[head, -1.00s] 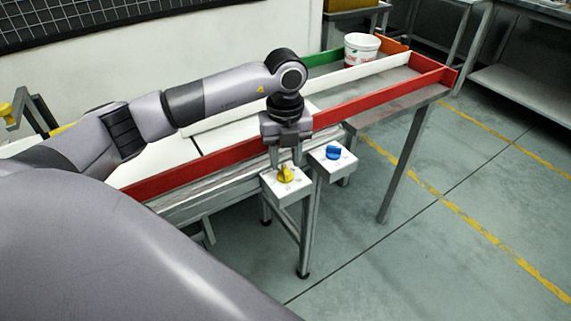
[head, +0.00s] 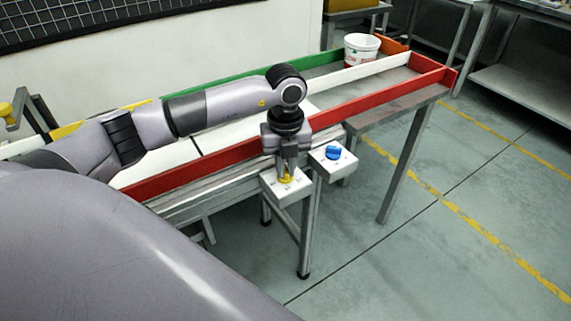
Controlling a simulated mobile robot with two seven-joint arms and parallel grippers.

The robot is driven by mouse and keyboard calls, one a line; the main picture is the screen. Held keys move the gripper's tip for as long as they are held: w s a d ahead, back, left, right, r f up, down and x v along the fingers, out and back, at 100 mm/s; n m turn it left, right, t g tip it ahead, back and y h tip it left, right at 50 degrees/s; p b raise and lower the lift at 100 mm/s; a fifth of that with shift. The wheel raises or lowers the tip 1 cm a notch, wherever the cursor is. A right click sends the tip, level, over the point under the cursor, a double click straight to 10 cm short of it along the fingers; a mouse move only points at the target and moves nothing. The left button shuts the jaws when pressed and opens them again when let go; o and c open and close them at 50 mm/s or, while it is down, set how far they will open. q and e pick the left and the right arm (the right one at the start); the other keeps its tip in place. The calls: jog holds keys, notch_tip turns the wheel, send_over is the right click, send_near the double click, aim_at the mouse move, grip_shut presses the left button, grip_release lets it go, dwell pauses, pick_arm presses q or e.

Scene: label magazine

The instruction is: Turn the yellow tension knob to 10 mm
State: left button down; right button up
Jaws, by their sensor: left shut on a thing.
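The yellow tension knob (head: 286,180) sits on top of a white box on a metal stand, near the middle of the head view. My left gripper (head: 287,173) points down over it and is shut on the knob, with its fingers hiding most of it. Only a little yellow shows below the fingertips. The scale marks on the box are too small to read, so I cannot tell the knob's setting. My right gripper is not in view.
A blue knob (head: 333,153) on its own white box stands just right of the yellow one. A red rail (head: 215,160) runs behind the boxes. A white tub (head: 361,49) stands at the far end of the conveyor. The floor to the right is clear.

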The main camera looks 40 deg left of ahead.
pick_arm(q)
jog(key=m, duration=0.3)
jog(key=shift+b, duration=0.3)
jog(key=m, duration=0.3)
jog(key=shift+a+m+b, duration=0.1)
jog(key=shift+m+b, duration=0.25)
jog(key=shift+m, duration=0.05)
jog(key=m+b, duration=0.1)
jog(key=m, duration=0.3)
jog(key=m+b, duration=0.1)
jog(key=m, duration=0.5)
jog(key=shift+a, duration=0.15)
jog(key=shift+m+b, duration=0.3)
jog(key=shift+m, duration=0.6)
jog(key=m, duration=0.4)
jog(key=shift+a+b, duration=0.1)
jog(key=shift+b, duration=0.3)
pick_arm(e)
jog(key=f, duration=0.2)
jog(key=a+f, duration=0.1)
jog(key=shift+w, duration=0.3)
pick_arm(q)
jog(key=shift+w+m, duration=0.1)
jog(key=shift+m, duration=0.2)
